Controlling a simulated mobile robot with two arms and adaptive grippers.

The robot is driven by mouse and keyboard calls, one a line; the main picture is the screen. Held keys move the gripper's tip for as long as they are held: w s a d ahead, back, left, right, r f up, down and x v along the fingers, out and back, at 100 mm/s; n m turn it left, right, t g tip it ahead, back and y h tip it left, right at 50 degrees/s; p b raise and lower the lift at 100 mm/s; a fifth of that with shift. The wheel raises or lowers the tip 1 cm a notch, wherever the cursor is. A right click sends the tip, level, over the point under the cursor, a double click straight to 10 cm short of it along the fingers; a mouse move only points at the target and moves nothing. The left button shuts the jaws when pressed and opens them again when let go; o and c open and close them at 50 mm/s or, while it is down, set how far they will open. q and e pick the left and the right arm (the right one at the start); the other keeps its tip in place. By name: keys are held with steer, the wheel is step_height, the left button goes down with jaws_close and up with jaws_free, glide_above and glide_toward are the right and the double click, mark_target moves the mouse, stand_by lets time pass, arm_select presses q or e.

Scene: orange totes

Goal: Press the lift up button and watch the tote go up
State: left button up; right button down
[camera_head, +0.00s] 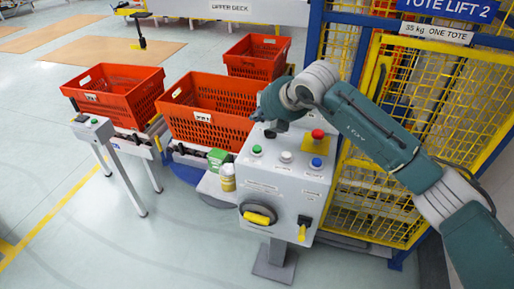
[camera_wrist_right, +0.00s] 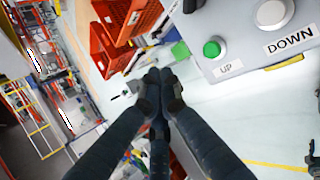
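The grey control box (camera_head: 282,187) stands on a post in front of the yellow mesh lift (camera_head: 450,90), under a "TOTE LIFT 2" sign. The green button (camera_head: 257,150) is at the left of its sloped top. In the right wrist view this green button (camera_wrist_right: 212,48) is labelled UP. Beside it is a white button (camera_head: 286,157), labelled DOWN in the right wrist view (camera_wrist_right: 271,13). My right gripper (camera_head: 264,112) is over the box's far-left edge, apart from the green button. Its fingers are together and empty in the right wrist view (camera_wrist_right: 158,78). My left gripper is out of view.
Three orange-red totes stand left of the box: left (camera_head: 115,92), middle (camera_head: 205,112) and back (camera_head: 258,58). The box also has a blue button (camera_head: 317,162) and a red mushroom button (camera_head: 317,134). The front-left floor is clear.

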steer(key=b, duration=0.3)
glide_above(257, 149)
step_height(257, 149, down, 8)
steer(key=shift+s+d, duration=0.1)
steer(key=shift+s, duration=0.05)
steer(key=shift+f+b, duration=0.45)
steer(key=shift+b, duration=0.1)
steer(key=shift+r, duration=0.1)
stand_by(0.7)
steer(key=shift+f+b, duration=0.45)
steer(key=shift+b, duration=0.15)
